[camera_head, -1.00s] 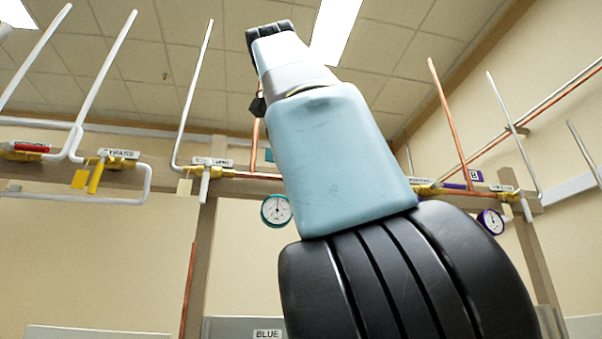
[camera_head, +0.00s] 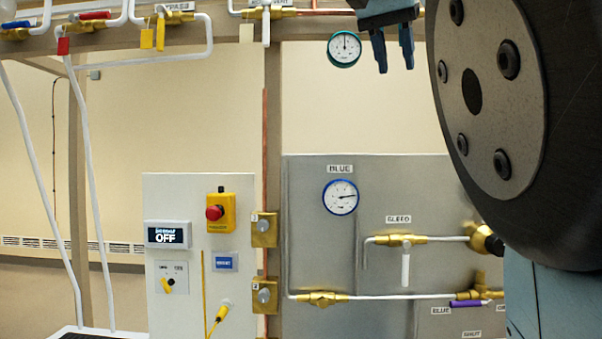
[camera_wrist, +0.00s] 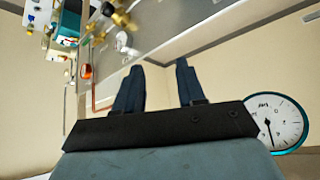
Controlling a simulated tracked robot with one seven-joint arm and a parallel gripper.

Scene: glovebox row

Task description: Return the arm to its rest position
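My gripper (camera_head: 394,62) hangs from the top edge of the head view, right of centre, with its two dark blue fingers pointing down. The fingers are apart and nothing shows between them. In the wrist view my gripper (camera_wrist: 158,78) also shows two separated fingers with an empty gap. A large dark round joint of my arm (camera_head: 505,85) fills the upper right of the head view. The links between that joint and the gripper are mostly out of frame.
A teal-rimmed gauge (camera_head: 344,49) is left of my gripper, and close at right in the wrist view (camera_wrist: 277,124). A grey panel (camera_head: 330,255) carries a blue gauge (camera_head: 341,197) and brass valves. A white panel (camera_head: 180,215) holds a red button (camera_head: 214,213). Pipes run along the top.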

